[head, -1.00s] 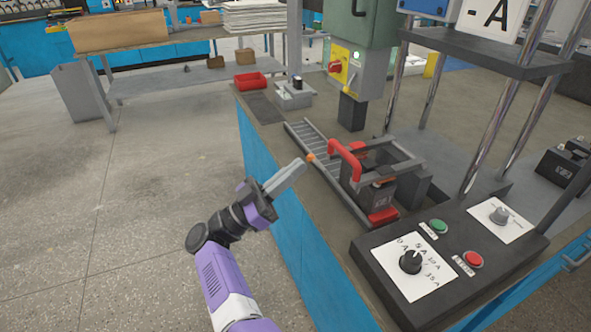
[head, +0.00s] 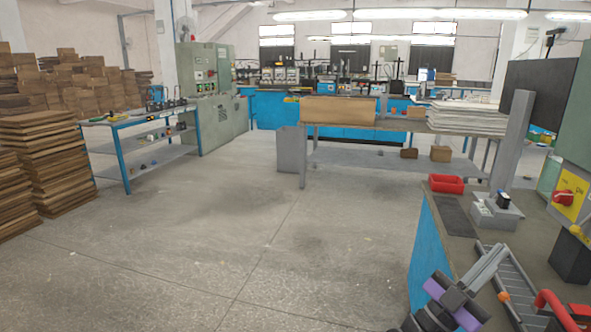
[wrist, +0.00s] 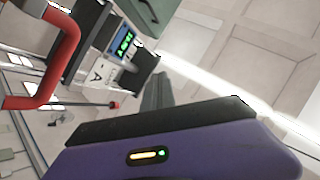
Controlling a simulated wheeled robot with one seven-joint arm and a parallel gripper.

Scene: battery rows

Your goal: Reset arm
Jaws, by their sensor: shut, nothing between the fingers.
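My gripper (head: 486,268) shows at the lower right of the head view, with its grey fingers together and nothing between them. It is beside the blue-sided workbench (head: 422,250), near its left edge, pointing up and to the right. The bench's slatted roller track (head: 512,285) lies just to the right of the fingers. In the wrist view the purple gripper body (wrist: 200,150) fills the bottom, and a red handle (wrist: 62,60) stands at the left. The same red handle shows in the head view (head: 553,310), partly cut off.
A red tray (head: 446,184) and a small grey device (head: 496,212) sit farther back on the bench. A yellow switch box (head: 570,200) is at the right. Stacked brown boards (head: 45,160) stand at the left. The concrete floor (head: 240,220) between is clear.

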